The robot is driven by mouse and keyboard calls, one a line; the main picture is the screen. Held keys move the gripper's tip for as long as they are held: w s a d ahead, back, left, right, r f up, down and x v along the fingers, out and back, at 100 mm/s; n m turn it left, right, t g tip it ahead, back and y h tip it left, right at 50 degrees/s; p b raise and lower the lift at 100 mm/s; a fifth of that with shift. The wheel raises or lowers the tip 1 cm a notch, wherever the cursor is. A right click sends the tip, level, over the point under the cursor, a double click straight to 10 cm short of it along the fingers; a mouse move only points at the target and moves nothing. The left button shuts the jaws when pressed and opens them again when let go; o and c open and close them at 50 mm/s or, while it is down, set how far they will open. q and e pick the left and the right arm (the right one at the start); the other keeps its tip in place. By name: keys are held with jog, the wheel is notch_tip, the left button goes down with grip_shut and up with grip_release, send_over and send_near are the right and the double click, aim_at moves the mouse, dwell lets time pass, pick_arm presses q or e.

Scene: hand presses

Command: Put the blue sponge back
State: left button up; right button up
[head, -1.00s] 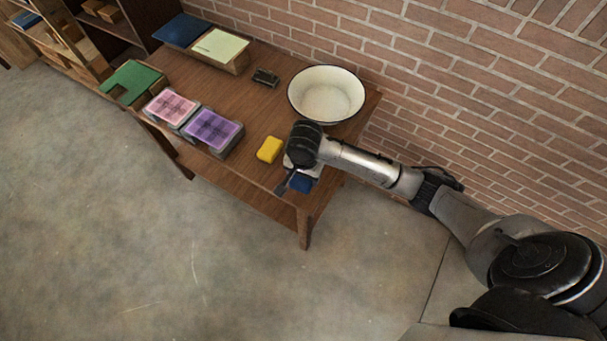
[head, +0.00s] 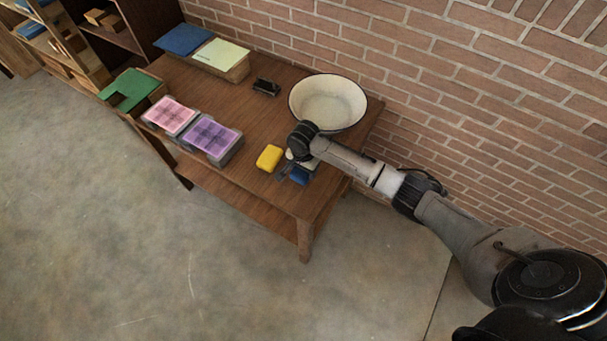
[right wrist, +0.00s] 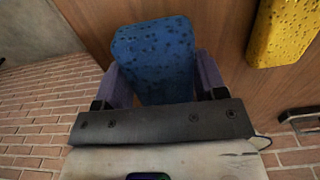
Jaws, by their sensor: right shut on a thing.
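The blue sponge (head: 301,177) is at the near right part of the wooden table, partly hidden by my right gripper (head: 291,174) in the head view. In the right wrist view the blue sponge (right wrist: 154,62) sits between the two fingers of my right gripper (right wrist: 154,82), which is shut on it. I cannot tell whether the sponge touches the tabletop. A yellow sponge (head: 269,158) lies just left of it, and it also shows in the right wrist view (right wrist: 284,30). My left gripper is not in view.
A white basin (head: 328,104) stands behind my right gripper, near the brick wall. Pink (head: 171,115) and purple (head: 212,137) patterned blocks sit on the table's left front. A small dark object (head: 266,87) lies farther back. The table's front corner is close to the gripper.

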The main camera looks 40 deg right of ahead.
aim_at(304, 175)
jog(key=shift+w+d+f, duration=0.1)
jog(key=shift+f, duration=2)
jog(key=shift+f, duration=0.1)
jog(key=o, duration=0.8)
jog(key=shift+o, duration=0.2)
